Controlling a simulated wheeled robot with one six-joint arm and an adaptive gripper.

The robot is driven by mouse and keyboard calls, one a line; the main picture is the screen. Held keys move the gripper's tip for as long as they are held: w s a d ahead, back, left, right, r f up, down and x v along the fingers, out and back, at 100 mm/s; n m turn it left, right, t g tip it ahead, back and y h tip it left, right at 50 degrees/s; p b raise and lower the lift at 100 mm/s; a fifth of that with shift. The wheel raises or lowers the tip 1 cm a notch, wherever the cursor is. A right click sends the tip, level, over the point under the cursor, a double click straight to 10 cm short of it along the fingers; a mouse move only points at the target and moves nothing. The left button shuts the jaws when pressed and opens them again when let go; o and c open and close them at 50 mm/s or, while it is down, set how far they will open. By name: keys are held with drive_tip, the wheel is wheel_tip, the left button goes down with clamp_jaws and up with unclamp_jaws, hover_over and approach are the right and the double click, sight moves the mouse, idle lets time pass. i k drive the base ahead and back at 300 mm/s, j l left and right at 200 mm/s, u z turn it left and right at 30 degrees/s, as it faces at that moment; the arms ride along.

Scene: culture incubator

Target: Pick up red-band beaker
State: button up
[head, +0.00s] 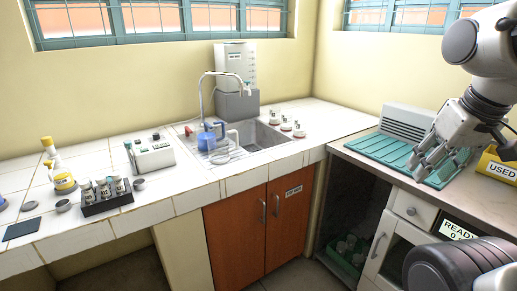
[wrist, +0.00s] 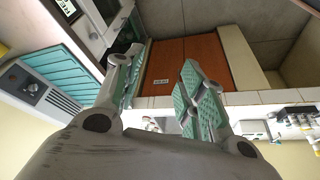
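Several small glass vessels with reddish bands (head: 286,124) stand on the white tiled counter just right of the sink. They are too small to tell which one is the red-band beaker. My gripper (head: 437,165) is over the right-hand counter, above the teal ribbed rack, well to the right of these vessels. In the wrist view my gripper (wrist: 160,65) has its two fingers spread apart with nothing between them. Small pale shapes show low between the fingers there, too unclear to name.
The sink (head: 258,137) has a tall faucet and a blue jug (head: 207,140). The teal rack (head: 398,152) and a yellow "USED" bin (head: 497,166) are on the right counter. A bottle rack (head: 107,205) stands at left. A green crate (head: 345,262) sits in the open bay below.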

sight(299, 125)
drive_tip(key=i+j+z, duration=0.1)
drive_tip(key=i, duration=0.4)
drive_tip(key=i+j+z, duration=0.1)
drive_tip(key=i, duration=0.45)
